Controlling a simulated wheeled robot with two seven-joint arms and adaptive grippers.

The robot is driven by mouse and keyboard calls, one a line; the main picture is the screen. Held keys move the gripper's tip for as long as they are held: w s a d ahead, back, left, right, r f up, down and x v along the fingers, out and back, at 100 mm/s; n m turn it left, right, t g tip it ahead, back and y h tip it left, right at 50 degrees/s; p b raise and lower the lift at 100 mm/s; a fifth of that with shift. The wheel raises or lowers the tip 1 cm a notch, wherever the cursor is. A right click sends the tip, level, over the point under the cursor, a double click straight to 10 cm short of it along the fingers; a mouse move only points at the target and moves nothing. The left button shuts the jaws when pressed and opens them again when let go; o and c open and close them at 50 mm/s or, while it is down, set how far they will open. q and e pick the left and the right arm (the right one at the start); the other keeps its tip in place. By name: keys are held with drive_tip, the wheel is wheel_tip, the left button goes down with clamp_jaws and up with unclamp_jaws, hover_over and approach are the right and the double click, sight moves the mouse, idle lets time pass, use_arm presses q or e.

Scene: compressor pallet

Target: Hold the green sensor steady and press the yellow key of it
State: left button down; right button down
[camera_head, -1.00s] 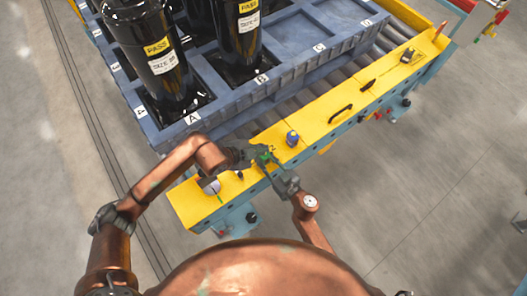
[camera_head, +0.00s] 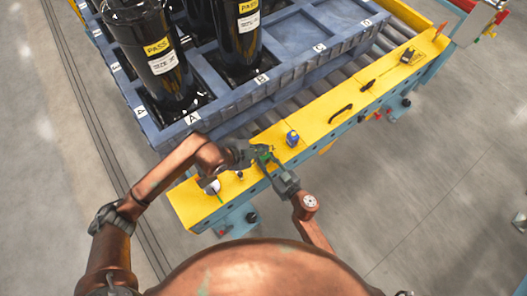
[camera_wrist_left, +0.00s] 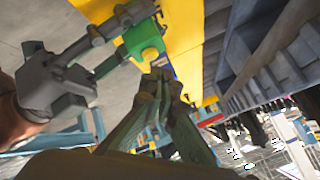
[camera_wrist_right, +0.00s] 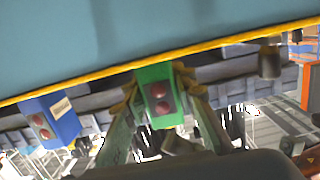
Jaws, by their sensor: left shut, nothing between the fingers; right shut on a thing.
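The green sensor (camera_head: 263,156) is above the yellow rail, between my two grippers. In the right wrist view, my right gripper (camera_wrist_right: 157,88) is shut on the green sensor (camera_wrist_right: 160,98), whose face with two dark red round spots shows. In the left wrist view, the yellow key (camera_wrist_left: 150,54) shows on the green sensor (camera_wrist_left: 143,37). My left gripper (camera_wrist_left: 160,76) is shut and empty, its fingertips close to the key. I cannot tell whether they touch it. In the head view, my left gripper (camera_head: 250,156) is just left of the sensor.
A blue sensor (camera_head: 292,138) stands on the yellow rail (camera_head: 322,122), right of my grippers. A black handle (camera_head: 341,113) and a dark device (camera_head: 407,56) are farther along it. Behind is a blue pallet (camera_head: 229,104) with tall black compressors (camera_head: 158,62).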

use_arm(q)
drive_tip(key=shift+f, duration=0.15)
drive_tip(key=shift+f, duration=0.25)
drive_tip(key=shift+f, duration=0.5)
idle(0.8)
drive_tip(key=shift+r, duration=0.9)
drive_tip(key=shift+r, duration=2.5)
